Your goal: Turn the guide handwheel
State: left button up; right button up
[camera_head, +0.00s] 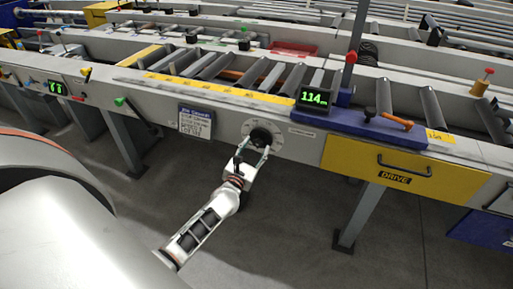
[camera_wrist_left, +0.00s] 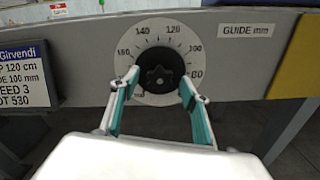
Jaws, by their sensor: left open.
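The guide handwheel (camera_head: 261,136) is a black lobed knob on a round white dial on the front of the runout table. In the left wrist view the knob (camera_wrist_left: 158,70) sits at the centre of its dial (camera_wrist_left: 162,31), marked with numbers around 80 to 160, beside a "GUIDE mm" label (camera_wrist_left: 246,30). My left gripper (camera_head: 257,146) is in front of the knob, open. In the left wrist view its fingertips (camera_wrist_left: 159,78) lie at either side of the knob's lower part. I cannot tell whether they touch it. My right gripper is not in view.
A job sign (camera_head: 196,122) hangs left of the dial. A green display (camera_head: 314,99) reads about 114 above right. A yellow drive drawer (camera_head: 403,169) with a handle is at the right, and grey table legs (camera_head: 360,214) stand below. The floor in front is clear.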

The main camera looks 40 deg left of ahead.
pick_arm(q)
jog(key=shift+w, duration=0.25)
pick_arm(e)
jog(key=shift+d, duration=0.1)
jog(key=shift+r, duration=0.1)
pick_arm(q)
jog(key=c, duration=1.1)
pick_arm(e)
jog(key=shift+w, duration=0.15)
pick_arm(q)
jog(key=shift+r+m, duration=0.1)
jog(key=shift+m, duration=0.2)
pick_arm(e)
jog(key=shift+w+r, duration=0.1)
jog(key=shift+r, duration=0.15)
